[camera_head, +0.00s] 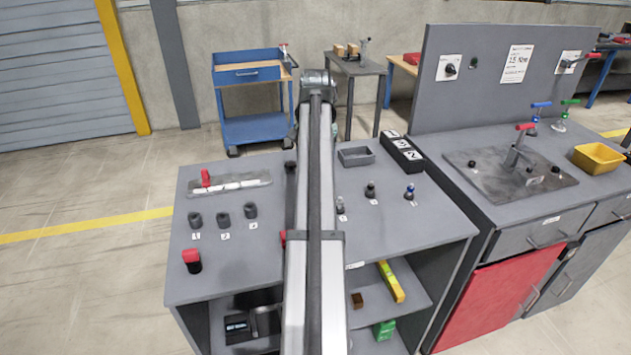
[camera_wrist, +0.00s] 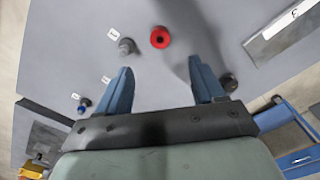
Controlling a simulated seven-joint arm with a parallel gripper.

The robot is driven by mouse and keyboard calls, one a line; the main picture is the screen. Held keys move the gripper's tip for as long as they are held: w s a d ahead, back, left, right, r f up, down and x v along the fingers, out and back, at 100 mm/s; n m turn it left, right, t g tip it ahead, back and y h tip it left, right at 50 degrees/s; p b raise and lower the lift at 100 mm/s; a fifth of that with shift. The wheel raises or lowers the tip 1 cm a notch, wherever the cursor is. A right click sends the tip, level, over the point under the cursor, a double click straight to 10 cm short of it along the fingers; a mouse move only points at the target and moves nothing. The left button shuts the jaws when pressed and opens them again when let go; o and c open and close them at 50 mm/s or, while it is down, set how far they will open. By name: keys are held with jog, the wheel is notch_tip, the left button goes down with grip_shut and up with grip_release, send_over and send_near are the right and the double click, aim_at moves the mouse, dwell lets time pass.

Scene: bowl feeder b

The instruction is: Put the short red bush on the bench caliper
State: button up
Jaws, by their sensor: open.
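A red bush (camera_wrist: 160,37), ring-shaped from above with a dark hole, stands on the bench top in the wrist view. In the head view only a red sliver (camera_head: 283,238) shows beside my arm. My gripper (camera_wrist: 162,84) is open and empty, and the bush appears beyond its fingertips, apart from them. My arm hides the gripper in the head view. A black device with a lit display (camera_head: 238,325) sits on the lower shelf and may be the bench caliper; I cannot tell for certain.
Several small pegs stand right of my arm, one with a blue top (camera_head: 410,192). Grey numbered bushes (camera_head: 223,220) stand left. A plate with white strips (camera_head: 245,186) lies behind them. A grey tray (camera_head: 356,156) and a black block (camera_head: 402,152) are at the back.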

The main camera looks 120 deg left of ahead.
dwell(0.4)
notch_tip(320, 180, down, 11)
jog(key=n, duration=0.5)
jog(key=shift+f+n, duration=0.2)
jog(key=shift+n, duration=0.2)
jog(key=c, duration=1.2)
jog(key=shift+r, duration=0.1)
jog(key=shift+c, duration=0.2)
